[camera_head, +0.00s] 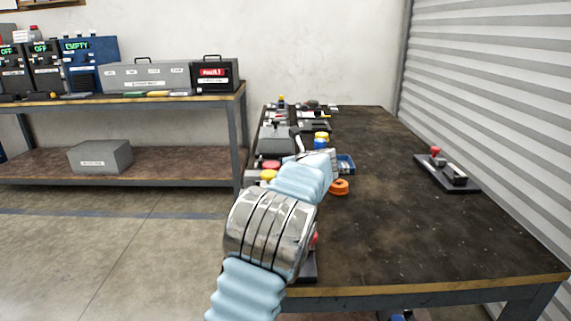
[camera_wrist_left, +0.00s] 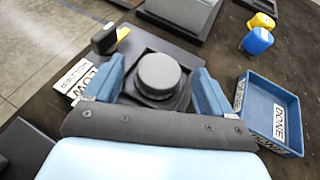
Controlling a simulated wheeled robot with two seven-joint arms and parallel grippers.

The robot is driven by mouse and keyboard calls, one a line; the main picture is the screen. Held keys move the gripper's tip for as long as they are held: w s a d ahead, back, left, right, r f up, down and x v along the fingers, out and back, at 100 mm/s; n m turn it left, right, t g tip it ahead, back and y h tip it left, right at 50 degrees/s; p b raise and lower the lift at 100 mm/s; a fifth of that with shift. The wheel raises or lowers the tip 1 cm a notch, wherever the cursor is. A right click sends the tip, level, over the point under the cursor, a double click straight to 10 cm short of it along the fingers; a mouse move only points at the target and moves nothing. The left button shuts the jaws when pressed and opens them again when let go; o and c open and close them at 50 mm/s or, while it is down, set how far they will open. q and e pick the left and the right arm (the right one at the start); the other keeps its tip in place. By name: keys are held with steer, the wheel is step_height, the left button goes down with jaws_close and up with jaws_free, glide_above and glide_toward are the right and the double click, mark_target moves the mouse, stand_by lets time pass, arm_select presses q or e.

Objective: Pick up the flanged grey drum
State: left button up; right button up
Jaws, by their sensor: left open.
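The flanged grey drum (camera_wrist_left: 160,73) shows in the left wrist view, a round dark grey cap above a wider flange, on a dark square base (camera_wrist_left: 150,45). My left gripper (camera_wrist_left: 158,84) is open, with one blue finger on each side of the drum. Contact between fingers and drum cannot be made out. In the head view my left gripper (camera_head: 318,160) is over the left side of the dark table, and I cannot make out the drum there. My right gripper is not in view.
A blue tray (camera_wrist_left: 250,118) marked DONE stands right of the drum. Yellow (camera_wrist_left: 262,20) and blue (camera_wrist_left: 257,41) pieces lie beyond it. An orange ring (camera_head: 339,187) and a black fixture (camera_head: 455,178) are on the table, whose right front is clear.

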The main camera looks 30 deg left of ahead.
arm_select(q)
steer(key=shift+w+a+f, duration=0.2)
steer(key=shift+a, duration=0.15)
steer(key=shift+c, duration=0.2)
steer(key=c, duration=0.7)
steer(key=shift+f, duration=0.1)
steer(key=c, duration=0.4)
steer(key=shift+d, duration=0.1)
